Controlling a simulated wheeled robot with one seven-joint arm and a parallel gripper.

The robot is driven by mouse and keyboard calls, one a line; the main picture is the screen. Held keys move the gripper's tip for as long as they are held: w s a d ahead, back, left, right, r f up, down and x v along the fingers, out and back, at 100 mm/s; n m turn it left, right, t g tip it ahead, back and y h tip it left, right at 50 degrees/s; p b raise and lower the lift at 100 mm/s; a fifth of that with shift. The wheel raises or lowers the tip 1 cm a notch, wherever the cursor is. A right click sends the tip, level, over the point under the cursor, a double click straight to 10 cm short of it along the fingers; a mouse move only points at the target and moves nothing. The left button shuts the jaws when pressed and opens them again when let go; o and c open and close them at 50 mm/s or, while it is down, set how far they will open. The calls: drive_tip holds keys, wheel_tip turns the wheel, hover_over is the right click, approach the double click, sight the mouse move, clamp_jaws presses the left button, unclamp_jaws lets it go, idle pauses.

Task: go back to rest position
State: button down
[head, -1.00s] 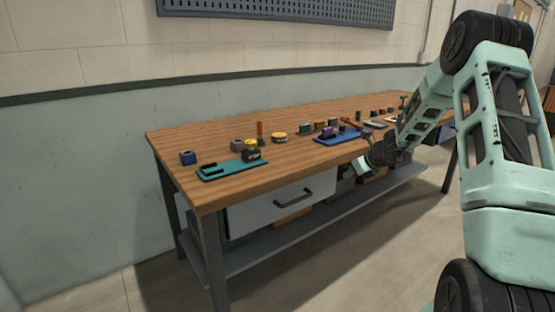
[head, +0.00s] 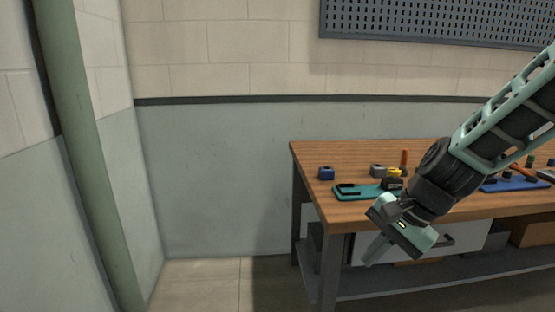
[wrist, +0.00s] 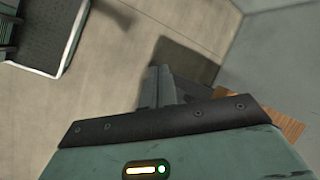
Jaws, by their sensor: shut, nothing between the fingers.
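My gripper (head: 372,252) is shut and empty. In the head view it hangs in front of the workbench (head: 337,213), pointing down and to the left, with the drawer front behind it. In the wrist view the closed fingers (wrist: 160,88) point toward the bare floor, with nothing between them. My arm comes in from the right edge of the head view and covers part of the bench top.
A teal tray (head: 347,190), a blue block (head: 326,173), a grey block (head: 377,170) and a blue tray (head: 505,186) lie on the bench. A green post (head: 80,150) stands at the left. Floor between post and bench (head: 215,280) is clear.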

drive_tip(key=s+a+n+g+h, duration=0.1)
drive_tip(key=s+a+n+h, duration=0.1)
drive_tip(key=s+n, duration=0.8)
drive_tip(key=s+a+n+g+h, duration=0.1)
drive_tip(key=s+a+n+h, duration=0.15)
drive_tip(key=s+n, duration=0.7)
wheel_tip(320, 180, up, 16)
drive_tip(key=s+m+p, duration=0.1)
drive_tip(key=m+p, duration=0.1)
drive_tip(key=p, duration=1.3)
drive_tip(key=shift+s+d+f+m, duration=0.15)
drive_tip(key=shift+s+m, duration=0.2)
